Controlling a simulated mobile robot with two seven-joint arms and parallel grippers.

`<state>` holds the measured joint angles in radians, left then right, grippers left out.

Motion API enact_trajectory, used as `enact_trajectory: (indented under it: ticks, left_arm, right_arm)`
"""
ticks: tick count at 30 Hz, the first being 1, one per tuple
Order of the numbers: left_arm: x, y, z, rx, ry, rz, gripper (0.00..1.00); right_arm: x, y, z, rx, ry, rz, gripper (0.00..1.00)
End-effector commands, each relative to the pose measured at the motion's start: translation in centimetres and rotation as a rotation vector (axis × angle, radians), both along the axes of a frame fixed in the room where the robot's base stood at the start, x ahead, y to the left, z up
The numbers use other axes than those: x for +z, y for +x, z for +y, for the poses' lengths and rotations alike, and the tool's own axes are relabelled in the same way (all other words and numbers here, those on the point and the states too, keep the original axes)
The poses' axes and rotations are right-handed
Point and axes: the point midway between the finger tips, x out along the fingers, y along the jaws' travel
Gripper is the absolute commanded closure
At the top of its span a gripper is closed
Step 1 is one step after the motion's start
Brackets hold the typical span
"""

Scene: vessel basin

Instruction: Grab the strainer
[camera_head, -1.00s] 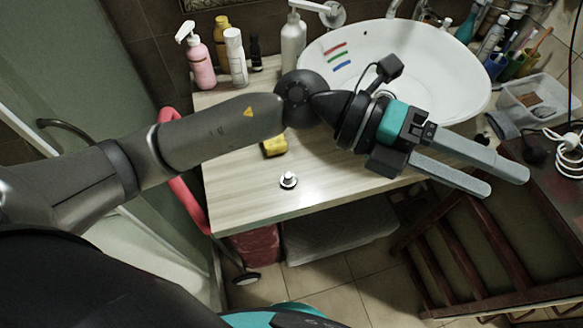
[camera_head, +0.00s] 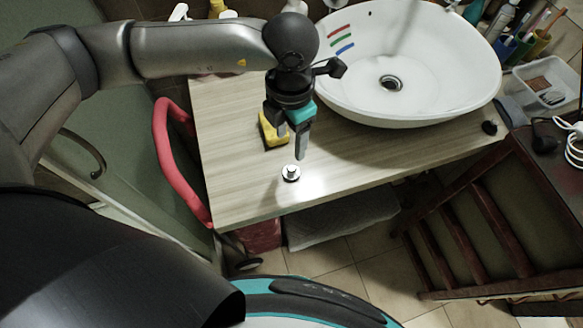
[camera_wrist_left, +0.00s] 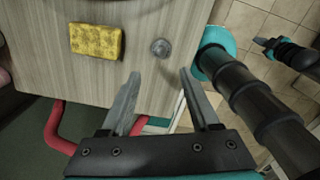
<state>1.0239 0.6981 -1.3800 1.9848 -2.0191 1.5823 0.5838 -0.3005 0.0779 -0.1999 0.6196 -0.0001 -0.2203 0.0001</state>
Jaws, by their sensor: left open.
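The strainer (camera_head: 291,173) is a small round metal piece with a raised knob, lying on the wooden countertop (camera_head: 240,190) near its front edge. In the left wrist view the strainer (camera_wrist_left: 160,47) lies just beyond the fingertips, roughly between their lines. My left gripper (camera_head: 292,146) points down above the counter, with its fingers apart and nothing between them. It is slightly behind the strainer in the head view. The gripper (camera_wrist_left: 160,76) also shows open in the wrist view.
A yellow sponge (camera_head: 272,130) lies close behind the left gripper; it shows in the wrist view (camera_wrist_left: 96,40). The white basin (camera_head: 440,110) stands to the right, its drain open. Bottles line the back. A red rail (camera_head: 168,170) runs left of the counter. Counter around the strainer is clear.

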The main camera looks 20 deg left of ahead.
Motion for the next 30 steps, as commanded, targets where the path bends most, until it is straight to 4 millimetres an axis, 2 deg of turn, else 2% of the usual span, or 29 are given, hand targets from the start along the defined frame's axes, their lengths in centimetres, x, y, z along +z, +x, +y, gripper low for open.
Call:
enact_trajectory:
  ticks: [3,6,14,21,24,30]
  left_arm:
    - [-2.6,-0.1,0.0,0.001,-0.001,0.004,0.38]
    - [-4.2,-0.1,-0.1,-0.001,-0.001,0.003,0.38]
    - [-6.0,-0.1,-0.1,-0.001,-0.003,0.002,0.38]
    - [-9.6,-0.1,-0.2,-0.001,-0.002,0.003,0.38]
    - [-10.4,-0.1,-0.2,-0.001,-0.002,0.002,0.38]
    - [-10.6,-0.1,-0.2,-0.001,-0.003,0.001,0.38]
  right_arm:
    - [-0.1,0.0,0.0,0.0,0.0,0.001,1.0]
    - [-0.1,0.0,0.0,0.0,0.0,0.001,1.0]
    - [-0.1,0.0,0.0,0.0,0.0,0.001,1.0]
    - [-0.1,0.0,-0.1,0.0,-0.001,0.0,1.0]
    - [-0.2,0.0,-0.1,0.001,-0.002,0.0,1.0]
    - [-0.1,0.0,-0.1,0.001,-0.002,0.0,1.0]
